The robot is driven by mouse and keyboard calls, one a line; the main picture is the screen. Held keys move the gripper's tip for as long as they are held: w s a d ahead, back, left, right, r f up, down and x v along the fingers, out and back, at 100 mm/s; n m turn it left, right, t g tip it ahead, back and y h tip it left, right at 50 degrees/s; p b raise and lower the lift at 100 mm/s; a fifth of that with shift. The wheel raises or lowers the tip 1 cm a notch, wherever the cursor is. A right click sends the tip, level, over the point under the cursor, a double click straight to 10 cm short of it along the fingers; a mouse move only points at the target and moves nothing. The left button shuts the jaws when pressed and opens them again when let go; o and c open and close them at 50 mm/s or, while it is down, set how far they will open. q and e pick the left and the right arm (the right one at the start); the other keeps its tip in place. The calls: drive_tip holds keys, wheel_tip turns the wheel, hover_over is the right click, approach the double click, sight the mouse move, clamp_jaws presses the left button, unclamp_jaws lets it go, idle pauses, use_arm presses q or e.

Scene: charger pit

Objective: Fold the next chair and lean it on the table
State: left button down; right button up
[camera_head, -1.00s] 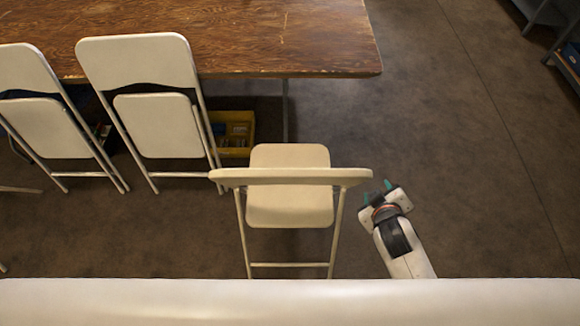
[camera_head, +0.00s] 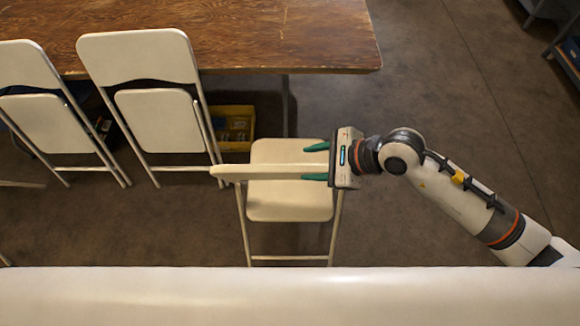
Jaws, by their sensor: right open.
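An unfolded white chair (camera_head: 290,204) stands in the middle, its seat towards the table and its backrest (camera_head: 265,172) nearer me. My right gripper (camera_head: 316,162) comes in from the right at the backrest's right end. Its green fingers are open, one on the far side and one on the near side of the backrest; whether they touch it I cannot tell. Two folded white chairs, one (camera_head: 160,118) left of centre and one (camera_head: 45,120) at the far left, lean on the wooden table (camera_head: 290,35). My left gripper is not in view.
A yellow bin (camera_head: 237,112) with small items sits under the table. Shelving (camera_head: 562,48) stands at the top right. The floor right of the chair is clear apart from my arm. A wide white surface spans the bottom edge.

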sight(296, 169)
drive_tip(key=w+a+f+b, duration=0.1)
drive_tip(key=f+b, duration=0.2)
drive_tip(key=f, duration=0.1)
drive_tip(key=w+a+f+h+b, duration=0.1)
drive_tip(key=w+a+f+b, duration=0.1)
drive_tip(key=f, duration=0.2)
drive_tip(key=w+a+f+n+h+b, duration=0.1)
drive_tip(key=f+b, duration=0.2)
drive_tip(key=f, duration=0.1)
drive_tip(key=shift+w+a+b, duration=0.2)
drive_tip(key=shift+w+b, duration=0.1)
drive_tip(key=shift+w, duration=0.1)
drive_tip(key=shift+w+a+f+b, duration=0.25)
drive_tip(key=shift+a+f+b, duration=0.05)
drive_tip(key=shift+a+b, duration=0.15)
clamp_jaws()
idle(0.5)
